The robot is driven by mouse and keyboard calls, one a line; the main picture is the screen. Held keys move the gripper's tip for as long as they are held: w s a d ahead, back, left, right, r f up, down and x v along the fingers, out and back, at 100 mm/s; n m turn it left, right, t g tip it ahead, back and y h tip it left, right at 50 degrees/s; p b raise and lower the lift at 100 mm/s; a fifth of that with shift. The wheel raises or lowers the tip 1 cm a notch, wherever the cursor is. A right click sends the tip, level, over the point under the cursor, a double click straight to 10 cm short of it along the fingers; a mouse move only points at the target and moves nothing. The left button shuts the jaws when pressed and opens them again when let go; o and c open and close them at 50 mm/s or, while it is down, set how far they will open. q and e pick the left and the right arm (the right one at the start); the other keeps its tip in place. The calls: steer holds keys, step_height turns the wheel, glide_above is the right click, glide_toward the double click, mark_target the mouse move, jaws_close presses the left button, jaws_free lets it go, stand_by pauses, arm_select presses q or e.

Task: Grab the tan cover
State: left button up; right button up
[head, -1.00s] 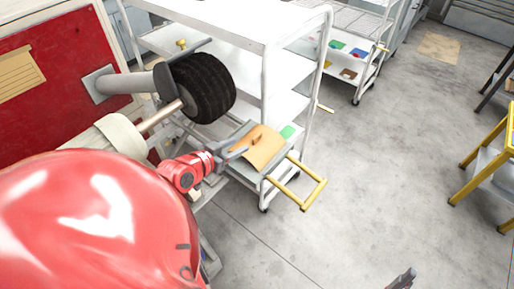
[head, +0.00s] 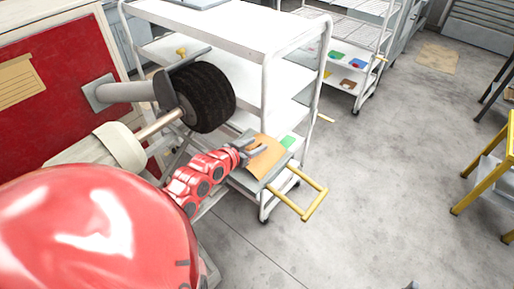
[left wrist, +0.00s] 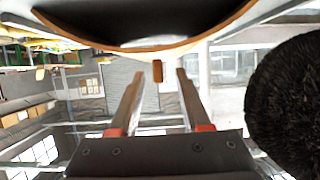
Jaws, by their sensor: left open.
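The tan cover (head: 266,163) lies on a tray with yellow handles, beside the white cart. My left gripper (head: 262,147) is open, its fingers over the cover's upper part. In the left wrist view the cover (left wrist: 150,46) shows as a curved shape with a tan rim across the top. A small brown tab (left wrist: 157,71) hangs from it, in line with the gap between my open left fingers (left wrist: 155,75). I cannot tell whether the fingers touch it. Only a small grey tip, probably my right gripper (head: 412,285), shows at the bottom edge.
The black round buffing brush (head: 205,97) sits on its spindle just above my left arm; it also shows close at right in the left wrist view (left wrist: 290,90). The white cart (head: 215,28) stands behind. A yellow handle (head: 312,202) sticks out right.

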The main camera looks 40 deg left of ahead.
arm_select(q)
steer(key=shift+w+f, duration=0.25)
steer(key=shift+w, duration=0.2)
jaws_close()
steer(key=shift+r, duration=0.15)
